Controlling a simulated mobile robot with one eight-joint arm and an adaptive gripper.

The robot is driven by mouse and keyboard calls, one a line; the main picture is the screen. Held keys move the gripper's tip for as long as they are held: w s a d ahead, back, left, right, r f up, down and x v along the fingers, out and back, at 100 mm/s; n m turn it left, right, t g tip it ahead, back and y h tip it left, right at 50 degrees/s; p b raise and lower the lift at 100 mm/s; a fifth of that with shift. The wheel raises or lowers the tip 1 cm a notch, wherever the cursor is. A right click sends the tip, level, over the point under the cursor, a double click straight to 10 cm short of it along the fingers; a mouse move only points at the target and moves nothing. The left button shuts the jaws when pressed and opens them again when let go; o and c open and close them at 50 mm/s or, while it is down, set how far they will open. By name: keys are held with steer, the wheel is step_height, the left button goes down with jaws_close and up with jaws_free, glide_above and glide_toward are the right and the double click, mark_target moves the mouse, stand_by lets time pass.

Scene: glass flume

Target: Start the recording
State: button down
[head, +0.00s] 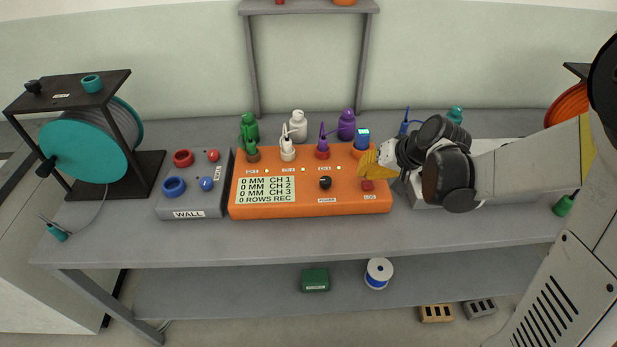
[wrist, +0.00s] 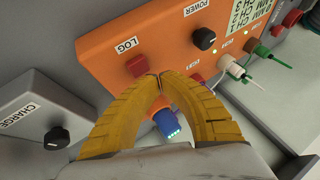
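The orange recorder box (head: 309,207) sits on the grey bench; its display (head: 266,190) reads 0 MM for CH 1, CH 2 and CH 3, and 0 ROWS REC. The red LOG button (head: 367,185) is at its right front and also shows in the wrist view (wrist: 137,65). The black POWER knob (head: 325,183) is left of it, also visible in the wrist view (wrist: 205,38). My gripper (head: 368,168) is over the box's right end, behind the LOG button. In the wrist view its yellow fingertips (wrist: 158,80) meet, with nothing seen between them, close beside the button.
A blue-topped plug (head: 362,137) stands by my fingers. Several plugs and bottles line the box's back. The grey WALL box (head: 191,205) is left. A grey CHARGE box (wrist: 32,113) is beside the recorder. A teal cable reel (head: 84,150) stands far left. The bench front is clear.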

mark_target(364, 182)
steer(key=shift+r+p, duration=2.25)
steer(key=shift+r, duration=0.8)
steer(key=shift+f, duration=0.1)
steer(key=s+r+h, duration=0.2)
steer(key=s+r, duration=0.2)
steer(key=s, duration=0.6)
steer(key=s+r+n+t+h, duration=0.1)
steer(key=s+r, duration=0.4)
steer(key=s, duration=0.5)
steer(key=shift+s+d+n+h, duration=0.3)
steer(key=shift+s+d+h, duration=0.15)
steer(key=shift+h, duration=0.25)
